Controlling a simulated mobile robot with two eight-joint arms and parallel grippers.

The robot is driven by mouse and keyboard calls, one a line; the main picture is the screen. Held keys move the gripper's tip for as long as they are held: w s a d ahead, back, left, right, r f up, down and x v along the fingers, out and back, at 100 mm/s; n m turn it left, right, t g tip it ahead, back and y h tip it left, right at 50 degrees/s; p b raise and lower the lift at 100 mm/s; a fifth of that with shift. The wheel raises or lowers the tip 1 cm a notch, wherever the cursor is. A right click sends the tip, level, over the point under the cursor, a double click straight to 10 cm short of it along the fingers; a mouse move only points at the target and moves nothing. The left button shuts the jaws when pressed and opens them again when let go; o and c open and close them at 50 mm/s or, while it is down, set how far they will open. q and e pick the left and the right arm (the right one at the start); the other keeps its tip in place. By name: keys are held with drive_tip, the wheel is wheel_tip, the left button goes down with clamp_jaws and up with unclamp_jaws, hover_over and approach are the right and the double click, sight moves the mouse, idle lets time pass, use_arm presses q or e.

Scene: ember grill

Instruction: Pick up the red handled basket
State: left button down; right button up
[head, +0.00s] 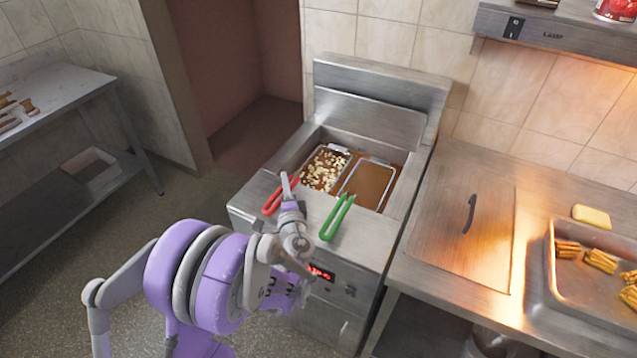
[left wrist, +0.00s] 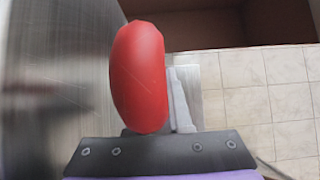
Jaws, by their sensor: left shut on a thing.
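The red handle (head: 274,200) of the left fryer basket (head: 325,169) sticks out over the fryer's front edge. The basket sits in the fryer's oil well with pale pieces of food in it. My left gripper (head: 289,186) is at the red handle and is shut on it. In the left wrist view the red handle (left wrist: 138,78) stands large between the fingers, partly hiding them. My right gripper is not in view.
A second basket with a green handle (head: 337,217) sits in the well just to the right. A counter with a lidded panel (head: 462,232) and a metal tray (head: 590,308) of fries stands at the right. A side table (head: 60,90) is at the far left, with open floor between.

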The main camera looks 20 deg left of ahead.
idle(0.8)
use_arm(q)
wheel_tip(320, 180, up, 10)
drive_tip(key=shift+r+p, duration=0.1)
drive_tip(key=shift+p, duration=0.8)
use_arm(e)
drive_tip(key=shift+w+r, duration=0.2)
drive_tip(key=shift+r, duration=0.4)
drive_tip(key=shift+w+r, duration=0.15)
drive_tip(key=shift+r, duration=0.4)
use_arm(q)
wheel_tip(320, 180, up, 14)
drive_tip(key=p, duration=0.5)
drive_tip(key=shift+r, duration=0.2)
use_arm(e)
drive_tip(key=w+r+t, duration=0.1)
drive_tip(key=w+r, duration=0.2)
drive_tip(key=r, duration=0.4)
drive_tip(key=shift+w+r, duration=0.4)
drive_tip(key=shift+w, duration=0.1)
